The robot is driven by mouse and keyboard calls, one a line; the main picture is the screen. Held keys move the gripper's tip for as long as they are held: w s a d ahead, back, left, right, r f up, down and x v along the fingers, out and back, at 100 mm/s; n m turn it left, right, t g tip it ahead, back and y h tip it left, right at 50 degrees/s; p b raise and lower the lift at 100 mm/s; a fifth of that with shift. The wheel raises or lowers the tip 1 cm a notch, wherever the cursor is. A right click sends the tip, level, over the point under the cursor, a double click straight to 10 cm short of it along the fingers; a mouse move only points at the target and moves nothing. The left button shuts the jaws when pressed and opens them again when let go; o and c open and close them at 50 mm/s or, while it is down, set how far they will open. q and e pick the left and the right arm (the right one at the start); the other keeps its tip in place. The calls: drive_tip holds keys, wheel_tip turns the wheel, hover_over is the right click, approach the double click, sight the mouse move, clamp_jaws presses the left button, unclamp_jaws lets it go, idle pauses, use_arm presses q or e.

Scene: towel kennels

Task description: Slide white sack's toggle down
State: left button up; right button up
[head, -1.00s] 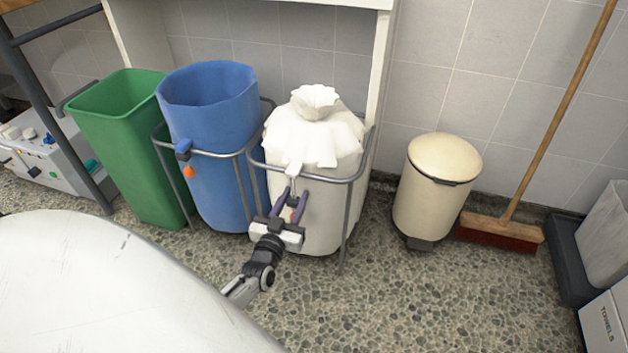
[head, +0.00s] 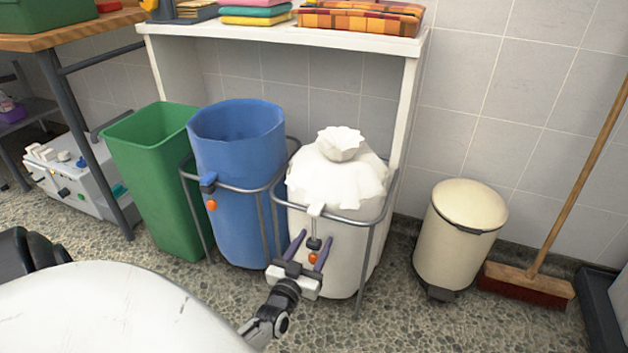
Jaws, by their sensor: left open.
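The white sack (head: 335,185) hangs in a metal ring frame, its ruffled neck gathered into a tuft on top. A cord comes down its front from a white tab (head: 315,210). A small dark toggle (head: 314,243) sits on the cord, with an orange bead (head: 313,258) below it. My left gripper (head: 311,242) is open in front of the sack, its two purple fingers pointing up on either side of the toggle in the picture. I cannot tell whether they touch it. My right gripper is out of view.
A blue sack (head: 238,150) with its own blue toggle (head: 208,180) and a green bin (head: 155,170) stand to the left. A cream pedal bin (head: 458,235) and a broom (head: 527,285) stand to the right. A white shelf (head: 275,33) holding folded towels is above.

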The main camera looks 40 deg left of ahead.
use_arm(q)
drive_tip(key=p+v, duration=0.3)
drive_tip(key=v, duration=0.7)
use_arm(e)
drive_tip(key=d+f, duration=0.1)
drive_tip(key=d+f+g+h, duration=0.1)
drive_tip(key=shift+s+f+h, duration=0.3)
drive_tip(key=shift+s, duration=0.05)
